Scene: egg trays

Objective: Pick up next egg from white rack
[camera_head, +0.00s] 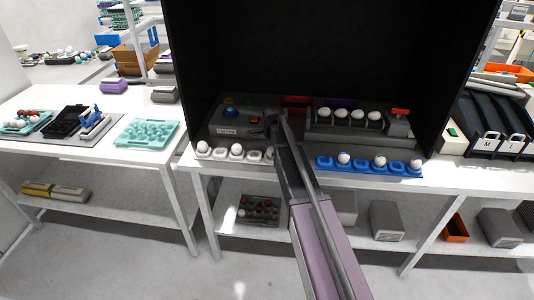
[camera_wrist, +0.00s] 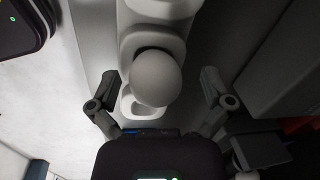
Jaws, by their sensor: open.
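The white rack (camera_head: 220,154) lies along the front edge of the table below the dark booth, with white eggs and empty cups. One egg (camera_head: 236,149) stands near its middle and another (camera_head: 203,147) at its left end. In the wrist view a white egg (camera_wrist: 155,78) sits on the white rack (camera_wrist: 128,48), with an empty cup just below it. My gripper (camera_wrist: 160,88) is open, one finger on each side of this egg and apart from it. In the head view my arm hides the gripper's fingertips and the rack's right end.
A blue rack (camera_head: 328,163) with several eggs lies to the right of my arm. Behind it, a row of white eggs (camera_head: 357,114) stands on a grey device, and a grey box (camera_head: 235,122) stands left. A teal tray (camera_head: 146,133) is on the left table.

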